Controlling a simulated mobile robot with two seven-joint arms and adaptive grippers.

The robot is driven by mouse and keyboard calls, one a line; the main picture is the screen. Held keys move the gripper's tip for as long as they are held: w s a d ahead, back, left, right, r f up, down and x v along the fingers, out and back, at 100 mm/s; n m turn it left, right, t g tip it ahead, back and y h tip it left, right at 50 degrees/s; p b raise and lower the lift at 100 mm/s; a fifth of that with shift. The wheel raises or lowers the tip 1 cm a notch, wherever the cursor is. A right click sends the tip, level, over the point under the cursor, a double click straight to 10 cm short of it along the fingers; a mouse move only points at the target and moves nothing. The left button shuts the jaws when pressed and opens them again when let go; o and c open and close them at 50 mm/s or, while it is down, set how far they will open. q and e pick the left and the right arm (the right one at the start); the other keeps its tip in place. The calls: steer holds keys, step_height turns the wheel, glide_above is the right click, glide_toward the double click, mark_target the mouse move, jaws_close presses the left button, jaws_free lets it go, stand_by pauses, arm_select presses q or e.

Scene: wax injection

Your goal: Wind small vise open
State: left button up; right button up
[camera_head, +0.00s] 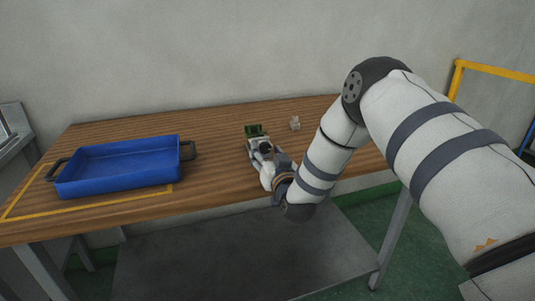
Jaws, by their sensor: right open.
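My right gripper (254,143) is open and reaches toward the vise from the front. Its fingers are at the near side of the vise and hide part of it. I cannot tell whether they touch the vise or its handle. The vise's jaws are too small to tell how far apart they are. My left gripper is not in view.
A blue tray (118,190) with dark handles sits on the left of the table (215,140), within a yellow outline. A small pale object (295,123) stands right of the vise. A grey wall is behind the table. The tabletop between tray and vise is clear.

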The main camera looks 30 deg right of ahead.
steer(key=v, duration=1.2)
